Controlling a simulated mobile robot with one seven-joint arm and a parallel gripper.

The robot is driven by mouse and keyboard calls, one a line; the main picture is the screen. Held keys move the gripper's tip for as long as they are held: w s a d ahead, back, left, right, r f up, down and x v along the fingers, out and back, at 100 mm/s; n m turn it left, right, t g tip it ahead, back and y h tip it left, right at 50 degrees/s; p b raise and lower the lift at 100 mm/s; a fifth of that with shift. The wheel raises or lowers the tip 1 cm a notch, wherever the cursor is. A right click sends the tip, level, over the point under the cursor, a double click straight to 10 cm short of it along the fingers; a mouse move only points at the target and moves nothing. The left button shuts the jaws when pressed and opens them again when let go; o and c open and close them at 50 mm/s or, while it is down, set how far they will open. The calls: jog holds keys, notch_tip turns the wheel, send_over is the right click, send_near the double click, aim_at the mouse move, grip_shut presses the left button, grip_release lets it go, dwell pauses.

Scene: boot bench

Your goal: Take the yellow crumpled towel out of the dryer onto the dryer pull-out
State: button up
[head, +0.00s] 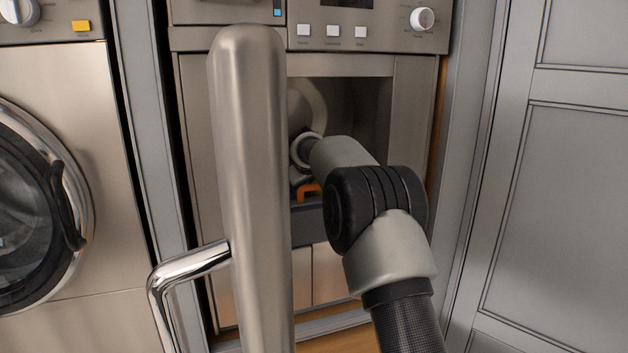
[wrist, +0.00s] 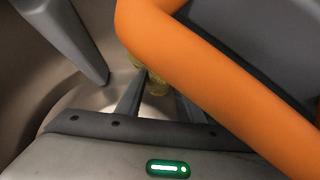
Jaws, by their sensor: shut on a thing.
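The yellow crumpled towel (wrist: 157,86) shows as a small yellow patch between my gripper's fingers in the wrist view; most of it is hidden. My gripper (wrist: 156,98) is shut on it, inside the metal-walled dryer cavity. In the head view my arm reaches into the open dryer (head: 365,110), and the handle in front and my wrist hide the fingers and the towel. The dark pull-out (head: 306,223) lies just below the opening, partly hidden by the handle and my arm.
A large metal handle (head: 250,180) stands close in front of the dryer. An orange bent bar (wrist: 215,70) crosses close to my gripper; an orange piece (head: 308,190) also shows at the opening. A washer (head: 45,200) is left, a grey panelled door (head: 555,200) right.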

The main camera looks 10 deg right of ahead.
jog(key=shift+r+p, duration=1.3)
jog(key=shift+r, duration=0.3)
notch_tip(320, 180, up, 13)
jog(key=p, duration=1)
jog(key=shift+s+f, duration=0.15)
jog(key=shift+s, duration=0.1)
jog(key=s+d+b, duration=0.3)
jog(key=s+b, duration=0.8)
jog(key=s, duration=0.7)
jog(key=s+d+f+b, duration=0.1)
jog(key=s+d+b, duration=0.3)
jog(key=s+b, duration=0.8)
jog(key=s, duration=0.6)
jog(key=shift+s+d+f, duration=0.2)
jog(key=shift+s, duration=0.2)
